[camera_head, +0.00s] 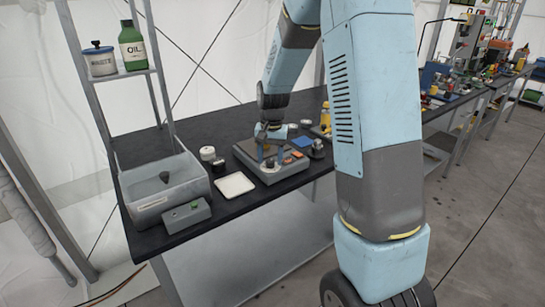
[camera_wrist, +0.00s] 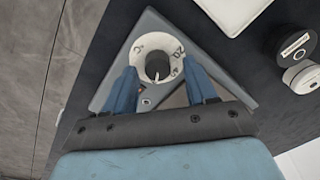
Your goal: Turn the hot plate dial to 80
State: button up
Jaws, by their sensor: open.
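The hot plate is the grey box (camera_head: 247,157) on the black bench in the head view; part of it (camera_wrist: 235,88) shows in the wrist view. My gripper (camera_wrist: 162,72) is open, with one blue finger on each side of the dial. I cannot tell whether the fingers touch the knob. In the head view my gripper (camera_head: 270,150) hangs above the box.
A grey basin (camera_head: 165,185) and a small box with a green button (camera_head: 187,215) stand further left. Small items crowd the right side.

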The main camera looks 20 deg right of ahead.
aim_at(272, 160)
notch_tip(272, 160, up, 13)
jog(key=shift+d+r, duration=0.15)
jog(key=shift+d, duration=0.05)
dwell(0.3)
jog(key=s+r+n+t, duration=0.2)
jog(key=s+r, duration=0.2)
jog(key=s, duration=1)
jog(key=s+r+n+t, duration=0.2)
jog(key=s+r+t, duration=0.1)
jog(key=s, duration=1.2)
jog(key=shift+d+r+n, duration=0.4)
jog(key=shift+d+r, duration=0.05)
jog(key=shift+r, duration=0.25)
